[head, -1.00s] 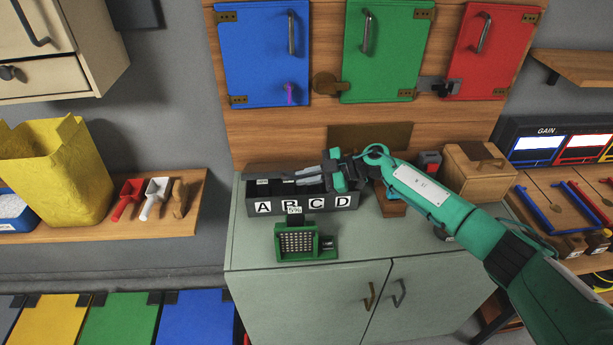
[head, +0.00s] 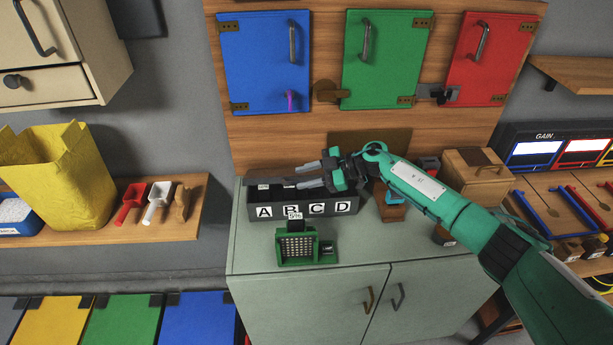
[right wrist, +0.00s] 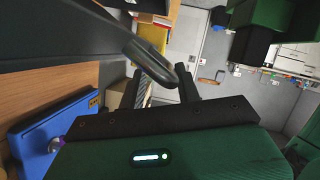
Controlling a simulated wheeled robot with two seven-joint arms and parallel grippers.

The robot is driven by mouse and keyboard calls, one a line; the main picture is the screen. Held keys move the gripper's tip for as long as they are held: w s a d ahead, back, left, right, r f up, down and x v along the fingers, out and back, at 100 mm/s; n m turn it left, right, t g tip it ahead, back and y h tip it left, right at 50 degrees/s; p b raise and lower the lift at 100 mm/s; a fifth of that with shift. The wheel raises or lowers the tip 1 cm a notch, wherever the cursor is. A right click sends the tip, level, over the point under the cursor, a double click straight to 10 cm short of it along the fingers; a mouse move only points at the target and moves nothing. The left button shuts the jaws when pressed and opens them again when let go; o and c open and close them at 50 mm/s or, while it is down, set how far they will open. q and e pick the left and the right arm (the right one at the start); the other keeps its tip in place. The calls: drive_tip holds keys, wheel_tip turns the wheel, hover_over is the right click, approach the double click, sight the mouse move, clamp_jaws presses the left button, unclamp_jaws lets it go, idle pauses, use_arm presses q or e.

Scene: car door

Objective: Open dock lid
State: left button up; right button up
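The dock, a long dark box (head: 262,210) with white labels A, B, C and D on its front, stands on the cabinet top. Its top shows dark slots and a thin dark flat piece (head: 262,181) along the back left; I cannot tell whether that is the lid. My left gripper is not in view.
A wooden box (head: 478,178) stands at the right. Blue (head: 264,60), green (head: 385,60) and red (head: 487,60) doors hang behind. The cabinet's front left top is clear.

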drive_tip(key=shift+d, duration=0.15)
drive_tip(key=b+v, duration=0.3)
drive_tip(key=v, duration=1)
drive_tip(key=shift+d, duration=0.3)
drive_tip(key=shift+s+a, duration=0.1)
drive_tip(key=shift+s, duration=0.05)
